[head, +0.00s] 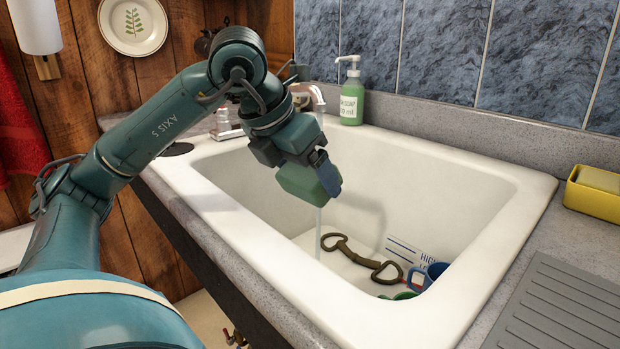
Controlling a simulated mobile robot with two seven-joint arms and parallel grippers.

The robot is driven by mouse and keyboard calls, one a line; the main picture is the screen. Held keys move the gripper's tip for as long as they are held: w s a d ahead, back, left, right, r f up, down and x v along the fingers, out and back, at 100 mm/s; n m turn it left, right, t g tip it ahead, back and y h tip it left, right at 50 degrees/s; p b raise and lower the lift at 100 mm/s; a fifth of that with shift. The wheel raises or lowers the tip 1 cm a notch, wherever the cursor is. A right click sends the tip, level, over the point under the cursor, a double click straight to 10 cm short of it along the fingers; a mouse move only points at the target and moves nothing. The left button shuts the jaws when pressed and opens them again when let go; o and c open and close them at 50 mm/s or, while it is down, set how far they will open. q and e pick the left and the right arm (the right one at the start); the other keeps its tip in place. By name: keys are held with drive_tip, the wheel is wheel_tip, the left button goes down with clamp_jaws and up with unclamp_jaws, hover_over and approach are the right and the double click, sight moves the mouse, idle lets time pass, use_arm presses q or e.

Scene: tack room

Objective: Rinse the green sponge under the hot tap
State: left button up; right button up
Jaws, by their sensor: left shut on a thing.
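My left gripper (325,173) is shut on the green sponge (300,184) and holds it over the white sink (520,190), well above the basin floor. A thin stream of water (318,232) shows directly below the sponge and falls into the basin. A chrome tap (315,94) shows partly behind my gripper at the sink's back. Another chrome fitting (224,124) stands at the sink's back left. I cannot tell which is the hot tap, and my arm hides part of the tapware. My right gripper is not in view.
In the basin lie a metal bit (350,254), a blue mug-like thing (432,274), a green thing (404,295) and a printed label or box (404,250). A green soap bottle (352,95) stands behind. A yellow holder (590,198) and grey drainer (560,310) are right.

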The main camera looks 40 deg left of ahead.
use_arm(q)
drive_tip(key=w+a+p, duration=0.3)
drive_tip(key=w+a, duration=0.4)
drive_tip(key=w, duration=0.3)
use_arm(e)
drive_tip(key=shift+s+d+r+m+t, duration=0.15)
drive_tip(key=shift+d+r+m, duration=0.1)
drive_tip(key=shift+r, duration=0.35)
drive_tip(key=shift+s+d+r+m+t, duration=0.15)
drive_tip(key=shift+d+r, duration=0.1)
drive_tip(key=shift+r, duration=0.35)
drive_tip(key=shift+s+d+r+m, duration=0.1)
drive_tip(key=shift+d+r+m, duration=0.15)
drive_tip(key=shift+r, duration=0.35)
use_arm(q)
drive_tip(key=shift+d, duration=0.3)
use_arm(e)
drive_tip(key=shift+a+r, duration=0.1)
use_arm(q)
drive_tip(key=shift+d+p, duration=0.3)
drive_tip(key=shift+d, duration=0.3)
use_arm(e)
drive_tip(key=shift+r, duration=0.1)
use_arm(q)
drive_tip(key=shift+d, duration=0.1)
drive_tip(key=shift+w+a+p, duration=0.15)
drive_tip(key=shift+a+p, duration=0.2)
drive_tip(key=shift+a, duration=1.5)
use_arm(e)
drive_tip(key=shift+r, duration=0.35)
